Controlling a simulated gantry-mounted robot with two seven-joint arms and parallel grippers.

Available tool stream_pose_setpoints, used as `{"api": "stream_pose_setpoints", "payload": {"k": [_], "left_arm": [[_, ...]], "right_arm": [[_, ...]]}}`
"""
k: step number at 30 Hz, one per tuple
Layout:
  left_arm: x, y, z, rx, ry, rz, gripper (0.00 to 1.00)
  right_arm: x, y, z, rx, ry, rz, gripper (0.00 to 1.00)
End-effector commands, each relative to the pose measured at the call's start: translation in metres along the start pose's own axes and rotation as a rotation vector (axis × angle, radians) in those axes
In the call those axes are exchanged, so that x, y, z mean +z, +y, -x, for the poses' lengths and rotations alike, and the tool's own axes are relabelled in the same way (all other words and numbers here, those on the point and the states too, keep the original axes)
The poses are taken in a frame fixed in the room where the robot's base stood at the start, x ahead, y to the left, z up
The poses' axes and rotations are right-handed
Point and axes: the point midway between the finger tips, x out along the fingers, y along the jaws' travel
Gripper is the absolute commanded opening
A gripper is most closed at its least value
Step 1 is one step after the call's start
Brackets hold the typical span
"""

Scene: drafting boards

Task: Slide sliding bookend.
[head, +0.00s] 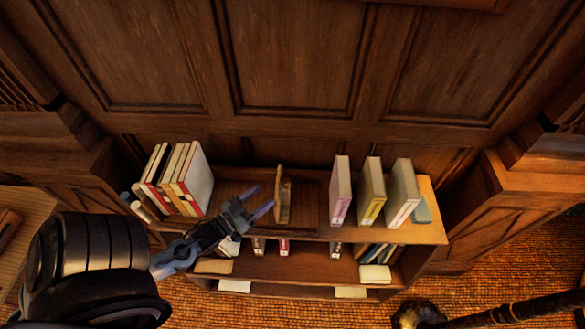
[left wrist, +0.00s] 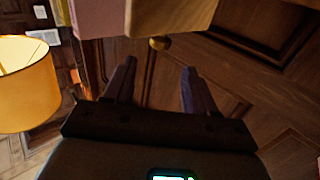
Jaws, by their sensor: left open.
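The sliding bookend (head: 283,198) is an upright tan wooden piece on the top shelf, in the gap between two groups of books. My left gripper (head: 264,197) reaches in from the left, just left of the bookend, with its fingers apart and nothing visible between them. In the left wrist view, the open fingers (left wrist: 159,66) point toward a small brass-coloured knob and a pale wooden block (left wrist: 172,14); I cannot tell whether these belong to the bookend. Contact with the bookend cannot be made out. My right gripper is not in view.
Leaning books (head: 180,180) stand left on the bookcase (head: 320,268), and several thick books (head: 372,192) stand right. Lower shelves hold more books. A panelled wall (head: 290,60) rises behind. A yellow lampshade (left wrist: 28,85) shows in the left wrist view.

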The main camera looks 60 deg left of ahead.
Motion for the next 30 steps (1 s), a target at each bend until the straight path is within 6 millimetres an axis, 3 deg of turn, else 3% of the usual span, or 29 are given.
{"api": "stream_pose_setpoints", "payload": {"k": [18, 30], "left_arm": [[-0.002, 0.001, -0.087, 0.001, 0.002, 0.000, 0.56], [0.000, 0.000, -0.103, 0.000, -0.002, -0.001, 0.56]], "right_arm": [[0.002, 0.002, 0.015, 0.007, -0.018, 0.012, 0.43], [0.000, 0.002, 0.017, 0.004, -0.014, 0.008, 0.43]]}}
